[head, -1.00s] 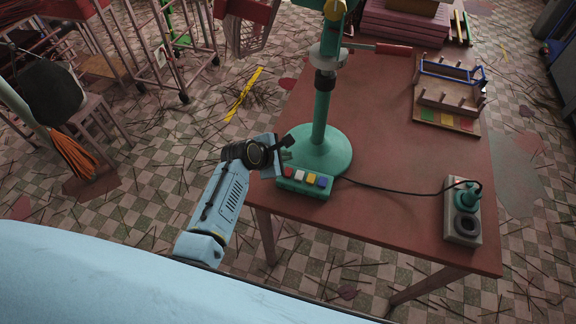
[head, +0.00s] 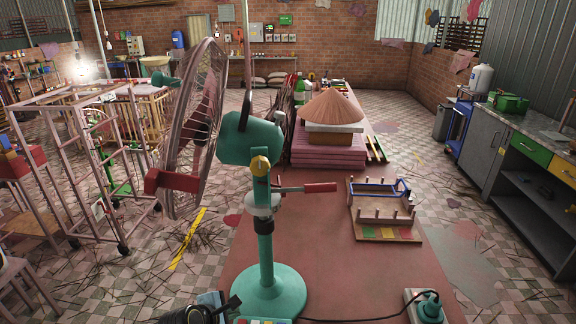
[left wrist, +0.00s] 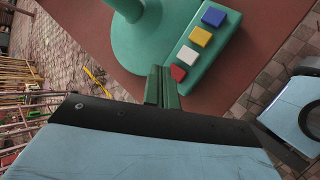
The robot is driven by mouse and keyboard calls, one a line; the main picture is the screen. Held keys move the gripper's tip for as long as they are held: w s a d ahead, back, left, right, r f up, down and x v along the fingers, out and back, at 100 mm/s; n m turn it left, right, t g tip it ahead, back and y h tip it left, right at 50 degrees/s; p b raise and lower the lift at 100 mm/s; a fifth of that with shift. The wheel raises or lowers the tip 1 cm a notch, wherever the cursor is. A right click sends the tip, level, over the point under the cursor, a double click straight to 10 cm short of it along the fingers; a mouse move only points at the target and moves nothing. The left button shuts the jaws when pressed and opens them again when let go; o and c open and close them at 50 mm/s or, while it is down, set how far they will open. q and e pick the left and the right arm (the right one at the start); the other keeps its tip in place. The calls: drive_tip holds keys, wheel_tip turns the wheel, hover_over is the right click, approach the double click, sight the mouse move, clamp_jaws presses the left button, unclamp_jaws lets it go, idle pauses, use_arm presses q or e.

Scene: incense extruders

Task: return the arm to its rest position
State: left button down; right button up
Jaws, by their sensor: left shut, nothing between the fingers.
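My left arm shows at the bottom edge of the head view, mostly cut off, with the left gripper (head: 232,305) beside the base of a green pedestal fan (head: 267,290). In the left wrist view the gripper's green fingers (left wrist: 163,86) are together with nothing between them. They point at the fan's switch box (left wrist: 203,45), which has red, white, yellow and blue buttons. I cannot tell whether the fingertips touch the box. My right gripper is in neither view.
The fan stands on a red-brown table (head: 330,255). A wooden peg rack (head: 385,210), a power socket block (head: 425,308) and stacked boards under a brown cone (head: 332,106) are also on it. Metal trolleys (head: 85,165) stand left; a counter (head: 520,160) stands right.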

use_arm(q)
drive_tip(key=s+a+r+m+g+y, duration=0.1)
drive_tip(key=s+a+r+m, duration=0.15)
drive_tip(key=s+m, duration=0.6)
drive_tip(key=s+a+r+m+g+y, duration=0.15)
drive_tip(key=s+r+m, duration=0.35)
drive_tip(key=s, duration=0.6)
drive_tip(key=s+a+r+m+g+y, duration=0.1)
drive_tip(key=s+r+m+g, duration=0.1)
drive_tip(key=s+m, duration=0.75)
wheel_tip(320, 180, down, 34)
drive_tip(key=s+g+b, duration=0.1)
drive_tip(key=s+b, duration=0.2)
drive_tip(key=b, duration=0.7)
drive_tip(key=s+a+f+b, duration=0.1)
drive_tip(key=s+f+b, duration=0.3)
drive_tip(key=s+f, duration=0.4)
drive_tip(key=s+a+f+g+b, duration=0.1)
drive_tip(key=s+f+b, duration=0.3)
drive_tip(key=s+f, duration=0.4)
wheel_tip(320, 180, down, 8)
drive_tip(key=shift+a+r, duration=0.1)
drive_tip(key=shift+a, duration=0.55)
drive_tip(key=shift+s+g, duration=0.1)
drive_tip(key=shift+g, duration=0.15)
